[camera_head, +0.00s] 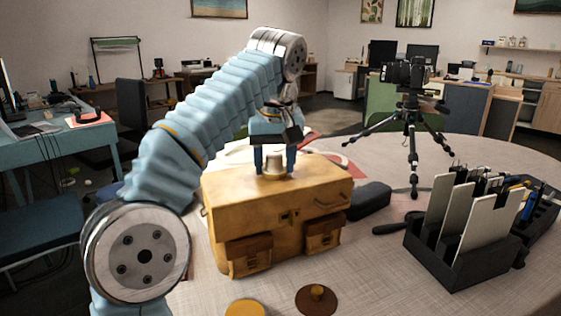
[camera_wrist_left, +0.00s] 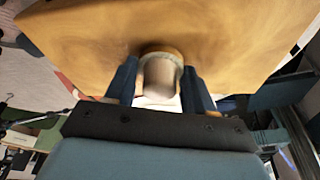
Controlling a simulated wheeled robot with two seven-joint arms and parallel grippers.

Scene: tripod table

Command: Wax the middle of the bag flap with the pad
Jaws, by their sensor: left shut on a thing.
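The tan leather bag (camera_head: 235,195) stands on the round table, its flap upward and two small pockets at its front. My left gripper (camera_head: 274,160) points down over the top of the flap, near its middle. It is shut on the pad (camera_head: 273,171), a small piece with a pale, round grip. In the left wrist view the pad (camera_wrist_left: 160,76) sits between the blue fingers, with the flap (camera_wrist_left: 220,30) right behind it. The pad's underside is hidden; it looks to be at the flap surface, but I cannot tell whether it touches. My right gripper is not in view.
A brown disc with a knob (camera_head: 317,299) and a yellow disc (camera_head: 245,308) lie in front of the bag. A black case (camera_head: 369,201) lies right of it. A black rack with pale panels (camera_head: 453,262) and a tripod (camera_head: 411,125) stand farther right.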

